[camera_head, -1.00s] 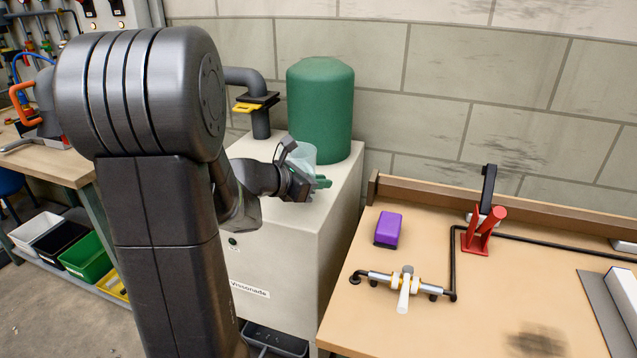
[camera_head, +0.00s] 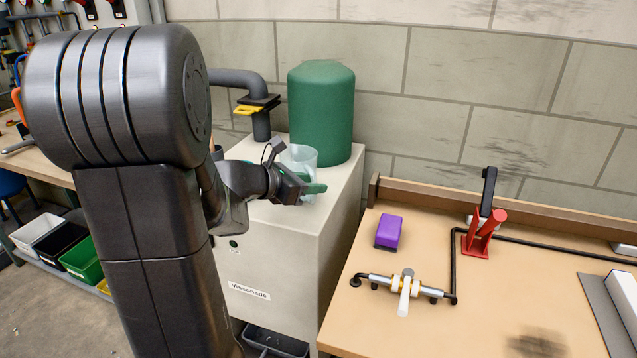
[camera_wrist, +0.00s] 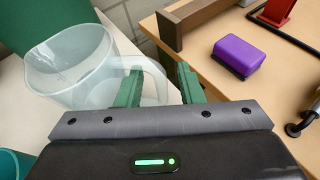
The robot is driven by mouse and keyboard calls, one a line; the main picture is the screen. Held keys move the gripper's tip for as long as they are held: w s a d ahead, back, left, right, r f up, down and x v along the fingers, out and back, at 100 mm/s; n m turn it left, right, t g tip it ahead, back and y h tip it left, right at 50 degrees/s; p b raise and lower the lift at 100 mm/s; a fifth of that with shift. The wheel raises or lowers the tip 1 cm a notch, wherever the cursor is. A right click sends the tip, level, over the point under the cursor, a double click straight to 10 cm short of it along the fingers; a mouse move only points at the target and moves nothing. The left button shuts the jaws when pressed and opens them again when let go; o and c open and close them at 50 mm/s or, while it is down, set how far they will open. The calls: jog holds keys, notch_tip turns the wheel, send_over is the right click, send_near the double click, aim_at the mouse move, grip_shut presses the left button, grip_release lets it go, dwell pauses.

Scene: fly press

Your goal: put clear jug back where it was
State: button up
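The clear jug (camera_head: 301,156) stands on the pale cabinet top (camera_head: 338,178), in front of the green tank. In the wrist view the jug (camera_wrist: 75,68) is upright, with its handle (camera_wrist: 154,72) toward my gripper. My gripper (camera_wrist: 160,80) is open; its two green fingers stand apart with the handle between them, and a gap shows beside the right finger. In the head view my gripper (camera_head: 312,188) is low beside the jug and hides part of its lower side.
The green tank (camera_head: 320,110) and a grey pipe (camera_head: 238,77) stand behind the jug. A teal rim (camera_wrist: 12,164) shows at the wrist view's lower left. To the right, a bench (camera_head: 345,320) carries a purple block (camera_head: 389,231), a red stand (camera_head: 481,240) and piping.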

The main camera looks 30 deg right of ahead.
jog(key=v, duration=0.9)
jog(key=shift+p, duration=0.4)
jog(key=shift+s, duration=0.1)
